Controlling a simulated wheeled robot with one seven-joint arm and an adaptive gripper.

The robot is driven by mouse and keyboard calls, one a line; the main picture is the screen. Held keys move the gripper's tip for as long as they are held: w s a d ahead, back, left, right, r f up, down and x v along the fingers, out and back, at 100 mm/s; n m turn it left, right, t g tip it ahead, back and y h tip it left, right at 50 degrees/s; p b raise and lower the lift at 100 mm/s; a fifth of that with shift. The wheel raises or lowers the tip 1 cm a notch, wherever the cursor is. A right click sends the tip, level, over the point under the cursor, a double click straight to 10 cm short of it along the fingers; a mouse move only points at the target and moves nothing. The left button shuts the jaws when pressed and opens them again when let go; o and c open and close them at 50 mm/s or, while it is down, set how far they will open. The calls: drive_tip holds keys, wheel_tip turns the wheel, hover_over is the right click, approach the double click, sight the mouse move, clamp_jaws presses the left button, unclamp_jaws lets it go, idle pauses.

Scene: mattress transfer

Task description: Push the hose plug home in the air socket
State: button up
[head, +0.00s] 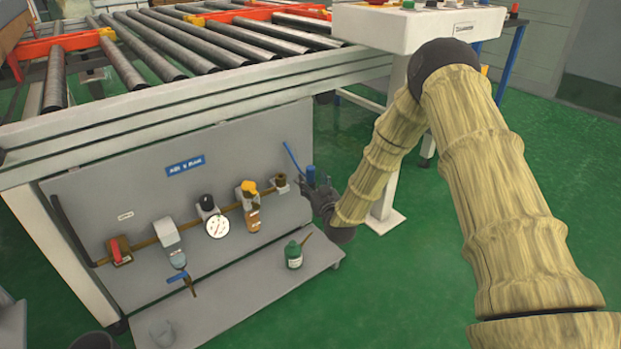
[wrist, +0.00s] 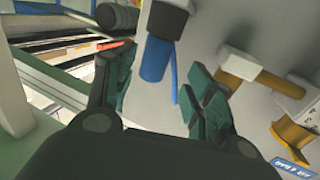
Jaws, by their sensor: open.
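My gripper (head: 325,197) is open at the right end of the grey panel. In the wrist view its dark green finger pads (wrist: 160,92) stand apart. A blue cylindrical piece with a dark collar, which looks like the hose plug (wrist: 154,60), shows beyond and between the fingertips; contact cannot be told. In the head view the blue plug (head: 311,174) is just above my gripper. A thin blue hose (head: 292,158) slants beside it. The brass air socket (head: 280,184) ends the pipe, left of the plug and apart from it. It also shows in the wrist view (wrist: 236,65).
The panel carries a red-handled valve (head: 120,250), a gauge (head: 216,227) and a yellow-topped unit (head: 250,205) along the pipe. A green bottle (head: 293,254) stands on the low shelf below. The roller conveyor (head: 200,50) is above. A white control stand (head: 395,160) is close on the right.

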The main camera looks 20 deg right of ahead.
sight(312, 173)
drive_tip(key=shift+w+d+r+b, duration=0.15)
drive_tip(key=shift+w+b, duration=0.35)
drive_tip(key=shift+w, duration=0.35)
drive_tip(key=shift+w+r+b, duration=0.2)
drive_tip(key=shift+w+b, duration=0.3)
drive_tip(key=shift+w, duration=0.4)
drive_tip(key=shift+w+d+r+b, duration=0.15)
drive_tip(key=shift+w+b, duration=0.35)
drive_tip(key=shift+w, duration=0.35)
drive_tip(key=c, duration=1.2)
